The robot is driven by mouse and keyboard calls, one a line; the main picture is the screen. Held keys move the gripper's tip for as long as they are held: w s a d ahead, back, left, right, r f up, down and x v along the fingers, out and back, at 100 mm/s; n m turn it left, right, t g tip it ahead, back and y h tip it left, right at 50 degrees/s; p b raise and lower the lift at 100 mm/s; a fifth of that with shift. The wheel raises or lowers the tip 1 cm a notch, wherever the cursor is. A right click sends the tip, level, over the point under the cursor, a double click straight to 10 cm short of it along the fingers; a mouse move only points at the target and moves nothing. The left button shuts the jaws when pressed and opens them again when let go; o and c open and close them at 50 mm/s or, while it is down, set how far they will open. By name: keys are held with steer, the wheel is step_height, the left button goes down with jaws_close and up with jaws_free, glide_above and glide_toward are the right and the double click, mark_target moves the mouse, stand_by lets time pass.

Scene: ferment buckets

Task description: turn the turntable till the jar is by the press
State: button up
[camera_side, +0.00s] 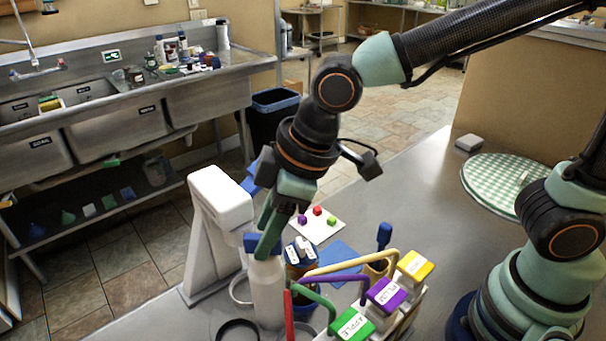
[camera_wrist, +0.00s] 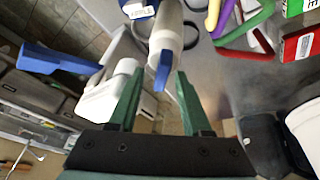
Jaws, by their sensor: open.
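My gripper (camera_side: 265,236) is open, pointing down over a white bottle (camera_side: 268,295) with a blue top (camera_side: 250,241). In the wrist view, the blue top (camera_wrist: 164,74) shows between the fingertips of my gripper (camera_wrist: 160,72), and I cannot tell whether they touch it. A jar with a blue, white-labelled lid (camera_side: 300,250) stands just right of the bottle, partly hidden. A white upright press-like device (camera_side: 221,200) with a blue lever stands left of the bottle; it also shows in the wrist view (camera_wrist: 108,98). I cannot make out the turntable's edge for certain.
Tubs with yellow (camera_side: 415,265), purple (camera_side: 387,294) and green (camera_side: 353,325) lids stand close on the right, with coloured bars (camera_side: 350,262) rising beside them. A dark ring (camera_side: 238,322) lies in front. A green checked round mat (camera_side: 490,182) lies farther right; the counter between is largely clear.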

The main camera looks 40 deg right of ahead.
steer(key=v, duration=1.2)
steer(key=shift+w, duration=0.1)
steer(key=w+d+f+m+t+h, duration=0.1)
steer(key=d+f+m, duration=0.3)
steer(key=d, duration=0.7)
steer(key=w+d+f+m+t+h, duration=0.1)
steer(key=d+f+m+h, duration=0.1)
steer(key=d+m, duration=0.6)
steer(key=w+a+r+n+g, duration=0.1)
steer(key=a+r+n+g, duration=0.1)
steer(key=a+n, duration=0.35)
steer(key=a+r+n+g, duration=0.2)
steer(key=a, duration=0.7)
steer(key=w+a+r+n+g, duration=0.1)
steer(key=a+r+n, duration=0.2)
steer(key=a, duration=0.5)
step_height(320, 180, down, 12)
steer(key=shift+s+f, duration=0.1)
steer(key=shift+s, duration=0.05)
jaws_close()
